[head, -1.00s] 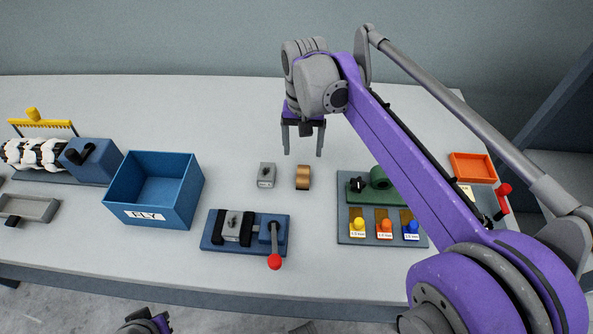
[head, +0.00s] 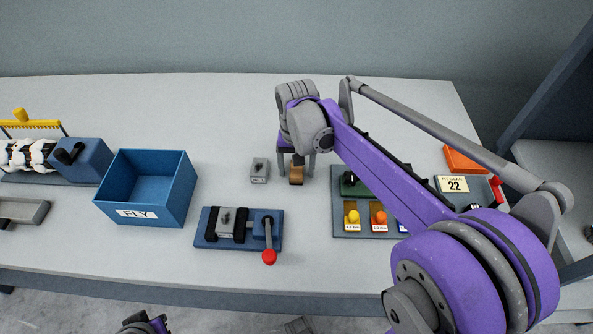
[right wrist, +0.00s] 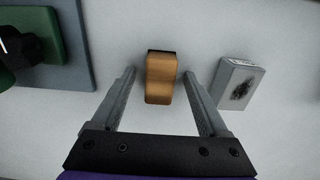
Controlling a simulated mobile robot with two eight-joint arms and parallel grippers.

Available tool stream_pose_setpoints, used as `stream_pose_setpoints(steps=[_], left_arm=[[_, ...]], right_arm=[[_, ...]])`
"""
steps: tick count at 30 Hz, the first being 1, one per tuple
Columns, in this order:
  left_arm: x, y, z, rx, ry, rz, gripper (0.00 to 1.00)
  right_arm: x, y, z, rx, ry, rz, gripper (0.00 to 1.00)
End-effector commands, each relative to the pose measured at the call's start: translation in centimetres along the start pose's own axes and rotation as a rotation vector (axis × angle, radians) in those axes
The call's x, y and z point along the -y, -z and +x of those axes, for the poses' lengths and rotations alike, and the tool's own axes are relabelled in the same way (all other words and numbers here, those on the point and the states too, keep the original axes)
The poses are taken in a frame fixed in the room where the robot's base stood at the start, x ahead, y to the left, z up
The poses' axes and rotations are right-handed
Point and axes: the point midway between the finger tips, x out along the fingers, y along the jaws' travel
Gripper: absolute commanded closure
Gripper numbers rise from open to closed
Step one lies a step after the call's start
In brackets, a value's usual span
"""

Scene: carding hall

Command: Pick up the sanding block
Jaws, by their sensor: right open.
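The sanding block, a wooden brown block with a dark end face (head: 296,175), lies on the grey bench. In the right wrist view the sanding block (right wrist: 160,80) lies between the two fingers, with a gap on each side. My right gripper (head: 297,168) is open, low over the bench around the block, and partly hides it in the head view. In the right wrist view its fingers (right wrist: 161,85) point along both sides of the block, with nothing held. A part of my left arm shows at the bottom edge of the head view; its jaws are not seen.
A small grey block (head: 260,170) lies just left of the sanding block. A blue clamp fixture (head: 205,240) with a red-knobbed lever is in front. A blue FLY bin (head: 113,196) stands left. A grey gauge board (head: 340,225) is right. Bench behind is clear.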

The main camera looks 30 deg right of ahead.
Motion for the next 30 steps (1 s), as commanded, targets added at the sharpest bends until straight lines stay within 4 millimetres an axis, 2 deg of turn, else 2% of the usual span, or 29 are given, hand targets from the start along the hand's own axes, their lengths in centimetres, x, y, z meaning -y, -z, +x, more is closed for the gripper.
stream_pose_setpoints(steps=[1,2,12,14,23,26,30], left_arm=[[0.0,0.0,0.0,0.0,0.0,0.0,1.0],[0.0,0.0,0.0,0.0,0.0,0.0,1.0],[0.0,0.0,0.0,0.0,0.0,0.0,1.0],[0.0,0.0,0.0,0.0,0.0,0.0,1.0],[0.0,0.0,0.0,0.0,0.0,0.0,1.0],[0.0,0.1,-0.1,-0.001,0.0,0.0,1.0],[0.0,0.3,-0.5,-0.002,0.0,0.0,1.0]], right_arm=[[0.0,0.0,0.0,0.0,0.0,0.0,0.24],[0.0,0.0,0.0,0.0,0.0,0.0,0.3],[0.0,0.0,-0.1,0.0,0.0,0.0,0.91],[0.0,0.0,-0.1,0.0,0.0,0.0,1.0],[0.0,0.0,-0.2,0.0,0.0,0.0,1.0],[0.0,0.0,-1.1,0.0,0.0,0.0,1.0],[0.0,0.0,-3.6,0.0,0.0,0.001,1.0]])
